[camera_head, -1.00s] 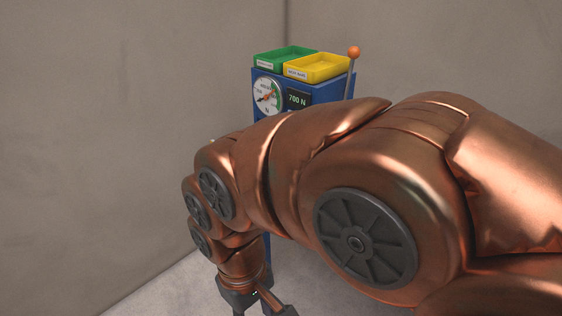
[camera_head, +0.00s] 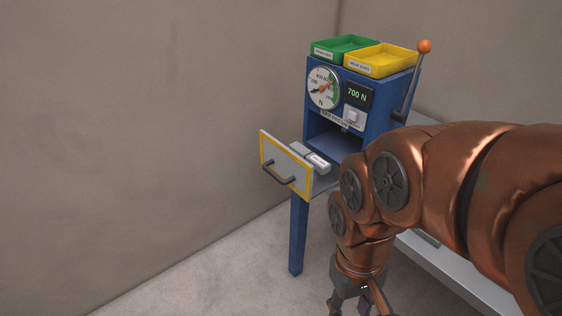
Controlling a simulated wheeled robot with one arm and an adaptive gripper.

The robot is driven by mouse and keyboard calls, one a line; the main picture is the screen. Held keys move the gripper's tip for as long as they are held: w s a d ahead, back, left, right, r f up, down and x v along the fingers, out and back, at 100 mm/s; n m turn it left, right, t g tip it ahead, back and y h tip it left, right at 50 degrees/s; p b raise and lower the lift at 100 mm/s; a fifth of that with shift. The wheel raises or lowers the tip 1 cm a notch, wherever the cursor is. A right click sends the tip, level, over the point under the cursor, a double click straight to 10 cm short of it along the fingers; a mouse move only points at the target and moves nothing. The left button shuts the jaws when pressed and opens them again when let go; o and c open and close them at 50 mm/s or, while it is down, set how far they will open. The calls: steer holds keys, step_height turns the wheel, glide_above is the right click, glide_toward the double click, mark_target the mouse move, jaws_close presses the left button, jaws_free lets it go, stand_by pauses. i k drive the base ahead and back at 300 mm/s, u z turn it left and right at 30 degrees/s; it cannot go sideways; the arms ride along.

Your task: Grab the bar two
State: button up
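Small light-grey bars with white labels lie in the open drawer (camera_head: 287,166) of the blue press. One bar (camera_head: 318,163) lies nearer the right side; another (camera_head: 299,149) lies behind and left of it. Their labels are too small to read, so I cannot tell which is bar two. The drawer has a yellow-edged front and a dark handle. My gripper (camera_head: 357,309) is at the bottom edge, below and right of the drawer, apart from the bars. Its finger links spread outward, and it looks open and empty. Its fingertips are cut off by the frame.
The blue press (camera_head: 352,128) has a dial gauge, a display reading 700 N and an orange-knobbed lever (camera_head: 424,47). A green tray (camera_head: 344,46) and a yellow tray (camera_head: 381,60) sit on top. A grey bench (camera_head: 455,272) is partly behind my arm. The left floor is clear.

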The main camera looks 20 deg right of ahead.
mark_target(316, 163)
steer(key=u, duration=1.8)
steer(key=i, duration=2)
steer(key=z, duration=3.25)
steer(key=i, duration=0.4)
